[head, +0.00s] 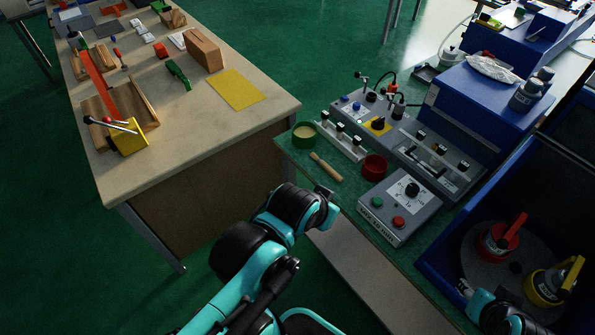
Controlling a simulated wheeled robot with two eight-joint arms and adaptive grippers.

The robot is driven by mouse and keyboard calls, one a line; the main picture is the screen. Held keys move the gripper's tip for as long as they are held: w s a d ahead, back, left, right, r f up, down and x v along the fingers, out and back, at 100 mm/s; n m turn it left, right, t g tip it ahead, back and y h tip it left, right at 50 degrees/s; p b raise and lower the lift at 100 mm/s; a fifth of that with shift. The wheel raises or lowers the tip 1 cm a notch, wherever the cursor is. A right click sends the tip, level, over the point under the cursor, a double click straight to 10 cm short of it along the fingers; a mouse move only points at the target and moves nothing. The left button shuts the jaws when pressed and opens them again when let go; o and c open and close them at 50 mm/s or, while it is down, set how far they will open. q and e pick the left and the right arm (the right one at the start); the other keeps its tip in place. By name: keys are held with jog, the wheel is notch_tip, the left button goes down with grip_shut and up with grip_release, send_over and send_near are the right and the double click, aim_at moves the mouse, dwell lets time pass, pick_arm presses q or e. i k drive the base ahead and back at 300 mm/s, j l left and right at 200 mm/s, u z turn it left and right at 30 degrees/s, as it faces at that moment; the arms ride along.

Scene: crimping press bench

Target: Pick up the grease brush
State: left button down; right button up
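The grease brush (327,168), a small tan stick-like tool, lies on the green bench top between a green tin (304,137) and a red round dish (374,166). The tin has pale contents. My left gripper (325,192) is at the bench's front edge, just below the brush in the picture and apart from it. Its fingers are small and dark, and I cannot tell whether they are open. My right arm (497,313) shows at the bottom right, by the blue tray; its fingers cannot be made out clearly.
A grey control box (399,206) with knob and buttons stands right of the brush. A white rack (342,141) and grey press unit (420,145) lie behind. A blue tray (450,262) holds red and yellow-handled items. A wooden table (190,125) stands left, across a gap.

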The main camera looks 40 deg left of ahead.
aim_at(322, 164)
jog(key=u, duration=0.9)
jog(key=i, duration=0.1)
